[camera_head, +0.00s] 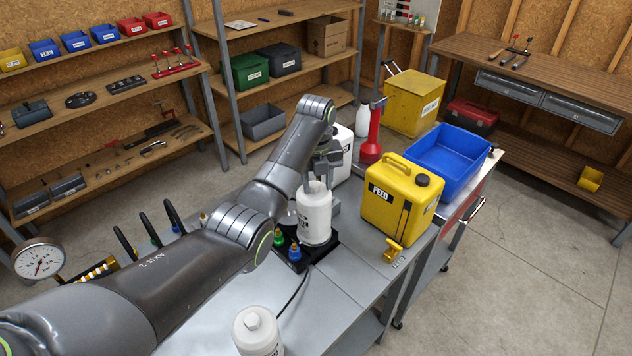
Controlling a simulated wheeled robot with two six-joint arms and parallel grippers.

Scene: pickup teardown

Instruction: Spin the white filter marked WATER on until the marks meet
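A white filter (314,218) stands upright at a black base (322,249) on the grey bench. Its dark label text is too small to read, and I see no alignment marks. My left gripper (318,181) points down at the filter's top, with its fingers beside the top knob. I cannot tell whether they press on it. A second white filter (258,338) with a hex top stands at the bottom of the picture, partly cut off; its label is not readable. My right gripper is not in view.
Green (278,238) and blue (294,252) fittings stand just left of the base. A pressure gauge (39,259) is at the left. The bench front is fairly clear.

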